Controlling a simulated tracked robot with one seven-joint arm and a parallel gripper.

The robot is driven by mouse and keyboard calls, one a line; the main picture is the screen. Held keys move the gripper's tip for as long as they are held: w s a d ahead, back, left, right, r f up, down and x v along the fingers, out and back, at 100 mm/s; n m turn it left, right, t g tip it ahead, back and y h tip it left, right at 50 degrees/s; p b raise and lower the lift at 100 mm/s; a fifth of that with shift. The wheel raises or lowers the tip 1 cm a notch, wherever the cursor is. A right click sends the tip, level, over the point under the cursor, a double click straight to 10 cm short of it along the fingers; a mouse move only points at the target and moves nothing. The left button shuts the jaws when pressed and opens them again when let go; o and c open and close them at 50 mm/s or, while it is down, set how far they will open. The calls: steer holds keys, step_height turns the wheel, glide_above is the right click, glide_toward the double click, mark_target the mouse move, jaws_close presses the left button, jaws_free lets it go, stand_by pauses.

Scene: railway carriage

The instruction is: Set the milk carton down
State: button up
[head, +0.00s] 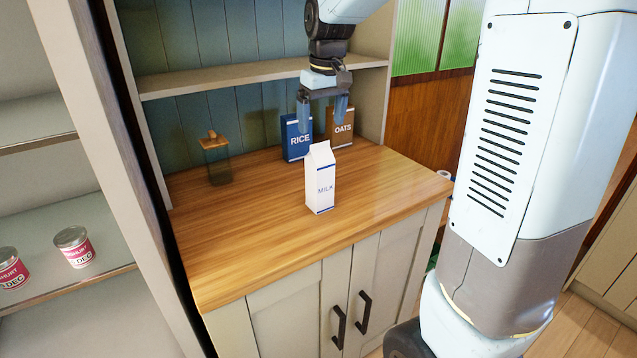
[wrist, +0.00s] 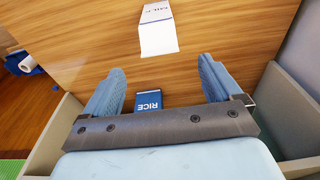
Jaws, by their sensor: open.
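The white milk carton (head: 320,180) with blue bands stands upright on the wooden counter (head: 240,240). In the wrist view the carton (wrist: 157,30) is at the top, beyond my fingertips and apart from them. My gripper (head: 323,112) is open and empty, above and behind the carton, in front of the rice and oats boxes. In the wrist view the two blue fingers of my gripper (wrist: 163,75) are spread wide with nothing held between them.
The blue rice box (head: 296,139) and brown oats box (head: 340,126) stand at the counter's back; the rice box (wrist: 149,102) shows between my fingers. A glass jar (head: 216,160) stands back left. A shelf (head: 250,76) runs above. The counter's front and left are clear.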

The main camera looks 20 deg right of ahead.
mark_target(319, 152)
steer(key=f, duration=0.6)
steer(key=w+f, duration=0.1)
steer(key=f, duration=0.2)
steer(key=shift+a+f, duration=0.15)
steer(key=shift+f, duration=0.15)
jaws_close()
stand_by(0.7)
